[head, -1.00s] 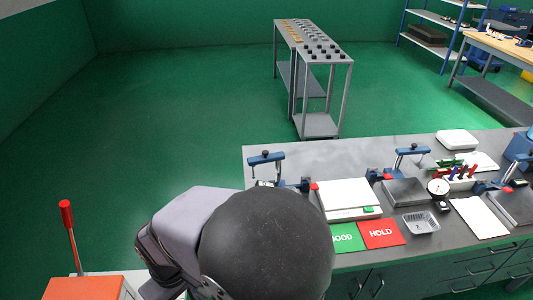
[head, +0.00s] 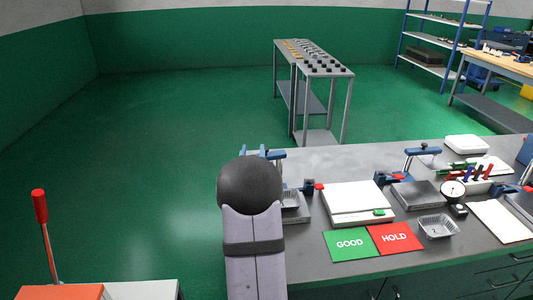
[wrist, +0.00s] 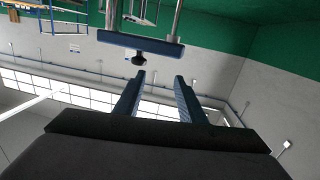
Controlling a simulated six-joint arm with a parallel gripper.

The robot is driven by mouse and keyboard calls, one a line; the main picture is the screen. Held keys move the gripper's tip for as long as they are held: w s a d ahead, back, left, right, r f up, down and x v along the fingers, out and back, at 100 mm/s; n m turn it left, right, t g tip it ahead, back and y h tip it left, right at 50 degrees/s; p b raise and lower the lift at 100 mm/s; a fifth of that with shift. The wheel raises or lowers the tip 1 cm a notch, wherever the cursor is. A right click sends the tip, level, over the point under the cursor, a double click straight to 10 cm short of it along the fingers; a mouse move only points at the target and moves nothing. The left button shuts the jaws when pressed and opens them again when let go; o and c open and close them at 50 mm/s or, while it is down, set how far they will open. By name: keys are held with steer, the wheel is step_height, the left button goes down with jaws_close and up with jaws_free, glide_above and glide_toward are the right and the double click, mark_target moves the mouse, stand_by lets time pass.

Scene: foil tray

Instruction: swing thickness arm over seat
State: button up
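My gripper (wrist: 157,85) shows in the wrist view with its two blue fingers apart and nothing between them. Ahead of the fingertips is a blue bar (wrist: 105,38) on metal posts, with a black knob (wrist: 139,59); the fingers do not appear to touch it. In the head view my arm hides the gripper and most of the left fixture, whose blue top arm (head: 278,154) shows behind it. A foil tray (head: 290,199) sits on that fixture's grey seat (head: 302,215), partly hidden. I cannot tell for certain which part is the thickness arm.
A white scale (head: 357,199), green GOOD card (head: 350,246) and red HOLD card (head: 394,238) lie to the right. Another foil tray (head: 437,229), a dial gauge (head: 453,189) and a second blue-armed fixture (head: 423,151) stand further right. A red-handled lever (head: 41,208) rises at far left.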

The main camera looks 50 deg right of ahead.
steer(key=shift+m+g+h, duration=0.6)
steer(key=shift+m+h, duration=0.1)
steer(key=shift+m, duration=0.1)
steer(key=d, duration=0.1)
steer(key=s+d+f, duration=0.1)
steer(key=s+d+b, duration=0.1)
steer(key=shift+s+f, duration=0.1)
steer(key=shift+f, duration=0.25)
steer(key=shift+d, duration=0.15)
steer(key=p+x, duration=0.2)
steer(key=x, duration=0.5)
steer(key=shift+p, duration=0.4)
jaws_close()
